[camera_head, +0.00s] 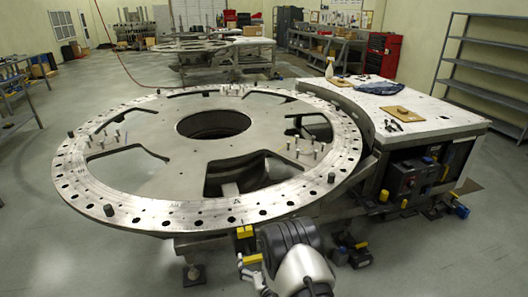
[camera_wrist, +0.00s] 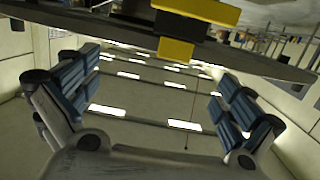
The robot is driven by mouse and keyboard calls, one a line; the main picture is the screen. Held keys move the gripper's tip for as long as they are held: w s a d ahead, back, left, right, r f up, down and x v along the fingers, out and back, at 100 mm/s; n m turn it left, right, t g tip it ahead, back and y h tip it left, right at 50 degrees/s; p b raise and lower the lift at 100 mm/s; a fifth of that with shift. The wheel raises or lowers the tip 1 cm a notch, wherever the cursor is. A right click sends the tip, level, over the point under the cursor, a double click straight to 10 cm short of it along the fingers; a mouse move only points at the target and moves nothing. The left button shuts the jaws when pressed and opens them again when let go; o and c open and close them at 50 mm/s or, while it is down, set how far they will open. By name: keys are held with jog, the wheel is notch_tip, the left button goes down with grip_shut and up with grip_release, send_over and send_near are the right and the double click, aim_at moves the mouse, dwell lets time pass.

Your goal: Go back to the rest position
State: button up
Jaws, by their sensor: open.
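My gripper (camera_wrist: 157,78) is open and empty in the wrist view, its two blue-padded fingers spread wide left and right. In the head view my gripper (camera_head: 252,272) is partly visible at the bottom centre, beside my dark and white arm. It is close to the near rim of the large round turret plate (camera_head: 160,190). The plate's dark edge (camera_wrist: 115,28) crosses the top of the wrist view. A yellow and black block (camera_wrist: 176,50) at that edge is above and between the fingers, apart from them. The block (camera_head: 244,232) also shows at the plate's near rim.
Several bolts (camera_head: 305,147) stand upright on the plate. A white-topped workbench (camera_head: 430,112) adjoins it at right, with a spray bottle (camera_head: 329,67). Black power tools (camera_head: 350,250) lie on the floor right of my arm. Grey shelves (camera_head: 485,65) line the right wall. Floor at lower left is clear.

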jog(key=w+d+r+g+h, duration=0.1)
jog(key=w+d+r, duration=0.1)
jog(key=r, duration=0.5)
jog(key=w+d+r+g+h, duration=0.1)
jog(key=d+r+g, duration=0.1)
jog(key=r, duration=0.6)
jog(key=s+d+r+m+g, duration=0.1)
jog(key=s+d+r, duration=0.1)
jog(key=s+r, duration=0.3)
jog(key=s+d+r+g, duration=0.1)
jog(key=s+d+r, duration=0.2)
jog(key=r, duration=0.3)
jog(key=s+d+r+g, duration=0.2)
jog(key=s, duration=0.9)
jog(key=s+d+r+m+g+h, duration=0.1)
jog(key=s+d+r+g, duration=0.1)
jog(key=s, duration=0.9)
jog(key=s+d+r+g+h, duration=0.1)
jog(key=s+d+r+g, duration=0.1)
jog(key=s, duration=0.9)
jog(key=shift+s+d+r+m, duration=0.3)
jog(key=shift+d+r, duration=0.05)
jog(key=shift+r, duration=0.3)
jog(key=shift+c, duration=0.4)
